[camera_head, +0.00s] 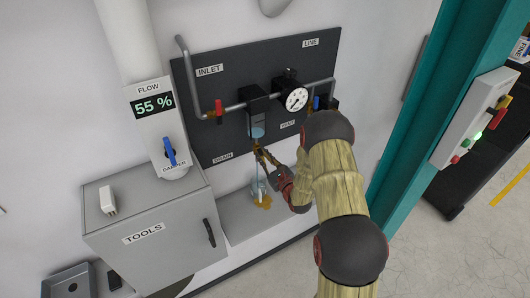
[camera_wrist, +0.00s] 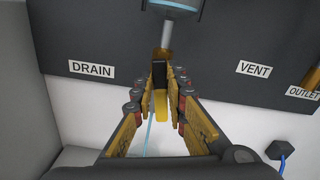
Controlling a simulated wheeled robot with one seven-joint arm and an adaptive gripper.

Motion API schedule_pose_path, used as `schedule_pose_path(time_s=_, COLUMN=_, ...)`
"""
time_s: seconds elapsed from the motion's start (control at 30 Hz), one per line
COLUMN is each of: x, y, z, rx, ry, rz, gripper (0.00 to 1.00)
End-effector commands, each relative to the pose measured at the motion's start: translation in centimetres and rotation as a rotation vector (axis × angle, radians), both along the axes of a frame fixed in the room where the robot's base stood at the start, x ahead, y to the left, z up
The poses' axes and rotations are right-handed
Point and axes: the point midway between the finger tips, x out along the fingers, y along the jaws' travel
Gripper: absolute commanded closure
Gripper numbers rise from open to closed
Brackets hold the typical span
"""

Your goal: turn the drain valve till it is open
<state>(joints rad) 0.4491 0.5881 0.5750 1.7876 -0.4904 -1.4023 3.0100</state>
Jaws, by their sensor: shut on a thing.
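The drain valve hangs under the clear filter bowl (camera_head: 257,132), between the DRAIN (camera_head: 223,158) and VENT (camera_head: 288,125) labels. In the wrist view, a black piece and a yellow lever-like part (camera_wrist: 161,104) stand between my fingers below the grey outlet stem (camera_wrist: 167,38). My gripper (camera_wrist: 160,78) is closed around this part; it also shows just below the bowl in the head view (camera_head: 260,151). A thin pale blue line, like a stream, runs down behind the fingers toward a clear vessel (camera_head: 258,190). My fingers hide most of the valve body.
The dark panel carries a pressure gauge (camera_head: 294,99), a red-handled inlet valve (camera_head: 219,107) and pipes. A grey TOOLS cabinet (camera_head: 150,262) stands at left, below a blue damper handle (camera_head: 169,151). A teal post (camera_head: 420,110) with a button box (camera_head: 475,117) stands at right.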

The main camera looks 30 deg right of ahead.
Motion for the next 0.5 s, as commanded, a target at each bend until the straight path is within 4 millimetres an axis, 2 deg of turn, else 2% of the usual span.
schedule_pose_path(time_s=0.23, x=-0.02, y=0.04, z=-0.04, rx=0.000, ry=0.001, rz=0.001, gripper=0.73)
schedule_pose_path(time_s=0.5, x=-0.04, y=0.02, z=-0.03, rx=0.000, ry=0.000, rz=0.000, gripper=0.73)
